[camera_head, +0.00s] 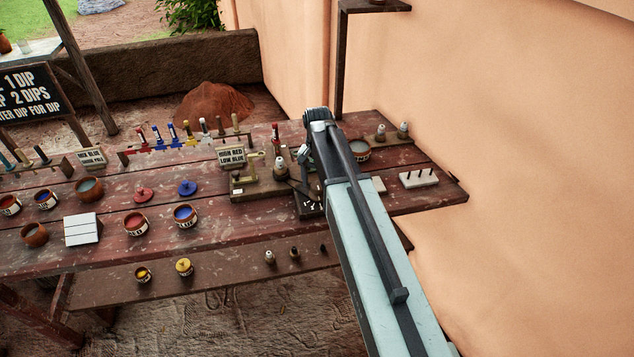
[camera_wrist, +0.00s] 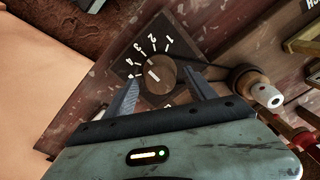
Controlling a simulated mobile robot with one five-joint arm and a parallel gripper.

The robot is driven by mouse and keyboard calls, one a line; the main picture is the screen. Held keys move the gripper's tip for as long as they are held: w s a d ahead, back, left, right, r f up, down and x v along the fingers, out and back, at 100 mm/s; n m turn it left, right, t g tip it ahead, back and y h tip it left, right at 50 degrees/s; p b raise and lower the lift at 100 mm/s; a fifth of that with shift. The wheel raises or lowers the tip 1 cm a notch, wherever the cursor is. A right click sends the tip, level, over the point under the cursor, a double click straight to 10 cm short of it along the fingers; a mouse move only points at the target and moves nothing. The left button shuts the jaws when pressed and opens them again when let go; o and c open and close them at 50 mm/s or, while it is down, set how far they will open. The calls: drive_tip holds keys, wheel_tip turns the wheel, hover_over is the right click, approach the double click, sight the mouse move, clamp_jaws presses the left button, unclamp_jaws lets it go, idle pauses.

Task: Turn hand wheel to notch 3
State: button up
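The hand wheel (camera_wrist: 162,82) is a round brown knob with a white pointer mark, in the middle of the wrist view. It sits on a dark dial plate (camera_wrist: 140,86) with white numerals 1 to 4 and tick marks. The mark slants to the upper left, toward the side of 3 and 4; I cannot tell exactly which notch it meets. My gripper (camera_wrist: 160,77) is open, with one finger on either side of the wheel; whether they touch it is unclear. In the head view the dial plate (camera_head: 313,207) shows partly, and my arm hides the wheel.
A white-topped fitting (camera_wrist: 266,96) stands close right of the wheel. The sign HIGH RED LOW BLUE (camera_head: 231,156) stands left on the wooden bench (camera_head: 240,222). A white holed block (camera_head: 419,178) lies right, near the clay wall (camera_head: 500,130). Pots stand left.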

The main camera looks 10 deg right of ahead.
sight(318, 186)
drive_tip(key=shift+r, duration=0.15)
wheel_tip(318, 186, up, 8)
drive_tip(key=p, duration=0.8)
drive_tip(key=shift+f, duration=0.25)
drive_tip(key=shift+s, duration=0.3)
drive_tip(key=s+n, duration=0.6)
drive_tip(key=s, duration=0.8)
drive_tip(key=shift+a, duration=0.15)
